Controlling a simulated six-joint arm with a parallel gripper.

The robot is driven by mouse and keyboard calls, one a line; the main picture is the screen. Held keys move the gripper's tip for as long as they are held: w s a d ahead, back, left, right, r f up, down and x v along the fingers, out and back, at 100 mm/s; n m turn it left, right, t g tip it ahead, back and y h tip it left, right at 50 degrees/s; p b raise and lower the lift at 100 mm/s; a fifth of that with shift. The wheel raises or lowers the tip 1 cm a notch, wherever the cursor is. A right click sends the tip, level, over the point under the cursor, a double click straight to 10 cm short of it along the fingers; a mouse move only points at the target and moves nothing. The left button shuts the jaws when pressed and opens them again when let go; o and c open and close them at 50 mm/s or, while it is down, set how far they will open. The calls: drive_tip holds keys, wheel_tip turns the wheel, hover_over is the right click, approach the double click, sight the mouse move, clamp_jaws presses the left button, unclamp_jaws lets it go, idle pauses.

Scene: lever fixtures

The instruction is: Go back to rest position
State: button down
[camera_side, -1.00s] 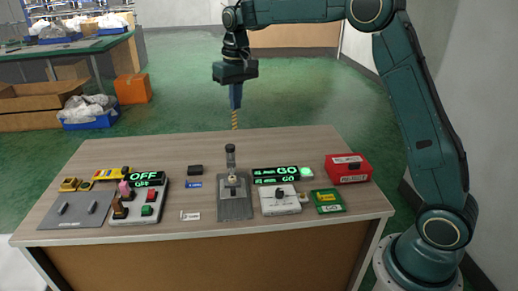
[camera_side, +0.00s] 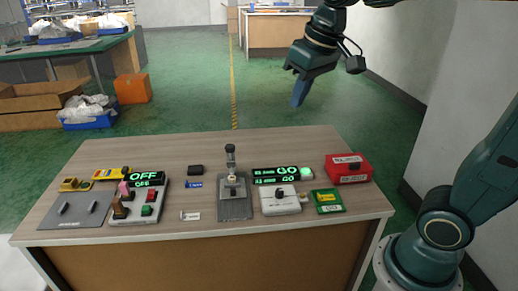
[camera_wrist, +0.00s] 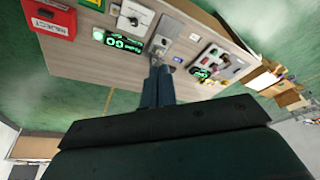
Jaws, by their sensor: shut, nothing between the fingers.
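My gripper (camera_side: 299,93) is shut and empty, high above and behind the right part of the table, tilted, touching nothing. In the wrist view its blue fingers (camera_wrist: 157,86) are together, with the table beyond them. The lever fixture (camera_side: 234,205) stands in the middle of the table, a grey plate with an upright dark-knobbed lever (camera_side: 230,155). A display reading OFF (camera_side: 146,179) is at the left.
The table (camera_side: 200,145) also holds a white knob box (camera_side: 279,201), a red box (camera_side: 348,167), a green box (camera_side: 328,201), a left control panel with levers and buttons (camera_side: 137,205) and a grey plate (camera_side: 75,209). The air around my gripper is clear.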

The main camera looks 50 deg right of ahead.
drive_tip(key=s+f+t, duration=0.1)
drive_tip(key=s+f, duration=0.1)
drive_tip(key=s, duration=0.5)
drive_tip(key=s+a+f+n+t, duration=0.1)
drive_tip(key=s+f, duration=0.2)
drive_tip(key=s, duration=0.3)
drive_tip(key=shift+s+f, duration=0.25)
drive_tip(key=shift+s, duration=0.15)
drive_tip(key=shift+a, duration=0.1)
idle(0.7)
